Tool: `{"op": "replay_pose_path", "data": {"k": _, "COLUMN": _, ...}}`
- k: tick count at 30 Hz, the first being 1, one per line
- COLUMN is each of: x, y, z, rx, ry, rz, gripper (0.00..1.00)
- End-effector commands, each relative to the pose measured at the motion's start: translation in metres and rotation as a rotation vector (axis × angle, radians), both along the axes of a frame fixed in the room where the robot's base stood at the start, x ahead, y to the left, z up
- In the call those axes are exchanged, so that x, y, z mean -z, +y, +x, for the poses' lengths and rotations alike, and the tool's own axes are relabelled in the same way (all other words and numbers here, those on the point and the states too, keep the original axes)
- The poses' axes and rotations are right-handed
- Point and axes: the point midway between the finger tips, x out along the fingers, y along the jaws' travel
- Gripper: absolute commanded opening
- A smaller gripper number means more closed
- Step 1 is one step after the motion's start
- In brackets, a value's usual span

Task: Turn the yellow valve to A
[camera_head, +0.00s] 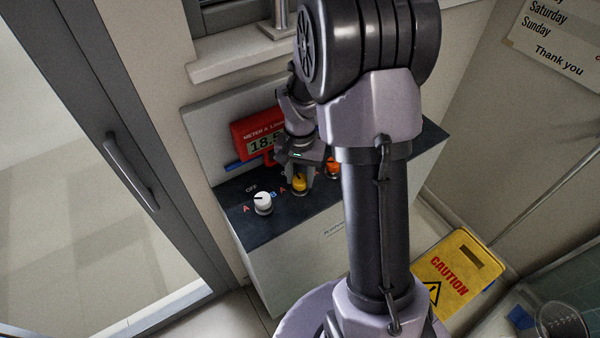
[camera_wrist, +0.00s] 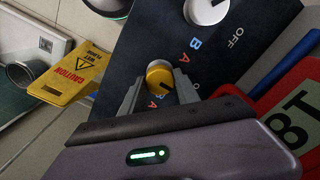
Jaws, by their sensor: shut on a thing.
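The yellow valve (camera_head: 299,185) is a round knob on the dark top of the panel, between a white knob and an orange knob. In the wrist view the yellow valve (camera_wrist: 159,73) sits between my two fingers, with a dark pointer mark on its face. I cannot tell exactly which label the mark points at. A red letter A (camera_wrist: 181,57) is printed beside the knob. My gripper (camera_head: 300,172) reaches down from above and is shut on the yellow valve. The fingers partly hide the knob and its labels.
The white knob (camera_head: 263,200) is close on the left, the orange knob (camera_head: 333,168) close on the right. A red meter (camera_head: 259,134) stands behind the knobs. A yellow caution sign (camera_head: 461,273) is on the floor at right. A glass door (camera_head: 60,130) is at left.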

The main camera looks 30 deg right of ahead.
Motion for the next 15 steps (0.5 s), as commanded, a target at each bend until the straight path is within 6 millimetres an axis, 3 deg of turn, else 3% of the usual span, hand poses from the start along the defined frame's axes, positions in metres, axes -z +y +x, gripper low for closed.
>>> {"op": "replay_pose_path", "data": {"k": 15, "x": -0.0022, "y": 0.0001, "z": -0.0001, "rx": -0.487, "ry": 0.000, "rz": 0.000, "gripper": 0.00}}
